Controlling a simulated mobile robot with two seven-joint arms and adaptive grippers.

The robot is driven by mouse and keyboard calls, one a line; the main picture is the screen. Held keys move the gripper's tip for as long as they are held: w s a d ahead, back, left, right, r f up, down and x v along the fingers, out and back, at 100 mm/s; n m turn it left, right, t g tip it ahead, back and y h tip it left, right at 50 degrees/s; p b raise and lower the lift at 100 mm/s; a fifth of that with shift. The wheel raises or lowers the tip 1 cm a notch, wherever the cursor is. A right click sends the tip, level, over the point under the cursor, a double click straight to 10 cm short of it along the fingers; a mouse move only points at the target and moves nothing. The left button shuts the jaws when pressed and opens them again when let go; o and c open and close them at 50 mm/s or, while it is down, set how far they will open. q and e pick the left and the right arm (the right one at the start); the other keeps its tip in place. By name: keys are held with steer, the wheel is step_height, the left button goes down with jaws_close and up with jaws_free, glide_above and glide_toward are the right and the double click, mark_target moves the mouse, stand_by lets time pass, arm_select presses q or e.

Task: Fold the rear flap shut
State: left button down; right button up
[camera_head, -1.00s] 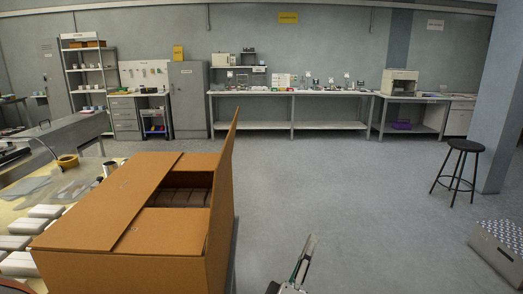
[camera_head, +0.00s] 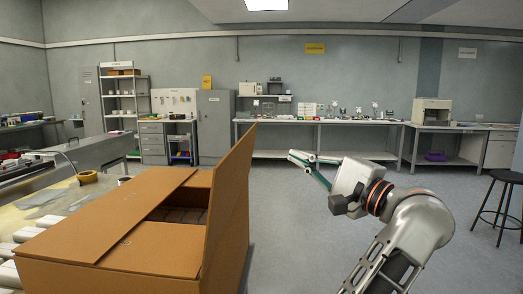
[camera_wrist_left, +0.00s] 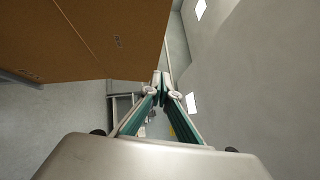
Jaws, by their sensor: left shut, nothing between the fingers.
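A brown cardboard box (camera_head: 130,255) stands at the lower left of the head view. Its broad left flap (camera_head: 105,215) lies flat over the top. A flap (camera_head: 228,200) on the right side stands up, tilted slightly outward. I cannot tell for certain which flap is the rear one. A gap between the flaps shows dark contents (camera_head: 182,214). My left gripper (camera_head: 293,156) is shut and empty, to the right of the standing flap and apart from it. The wrist view shows the closed fingertips (camera_wrist_left: 161,75) beside a brown cardboard panel (camera_wrist_left: 90,35). My right gripper is out of view.
A long workbench (camera_head: 320,123) and a grey cabinet (camera_head: 215,125) line the far wall. A black stool (camera_head: 505,180) stands at the right. The floor between is clear.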

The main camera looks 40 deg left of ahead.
arm_select(q)
glide_toward(247, 138)
steer(key=w+a, duration=0.2)
steer(key=shift+s+a+r+n+h, duration=0.2)
steer(key=shift+s+a+r, duration=0.15)
steer(key=shift+a, duration=0.25)
steer(key=shift+s+a+r+n+h, duration=0.1)
steer(key=shift+s+a+r+n, duration=0.15)
steer(key=shift+a, duration=0.3)
steer(key=shift+s+a, duration=0.25)
steer(key=shift+a, duration=0.1)
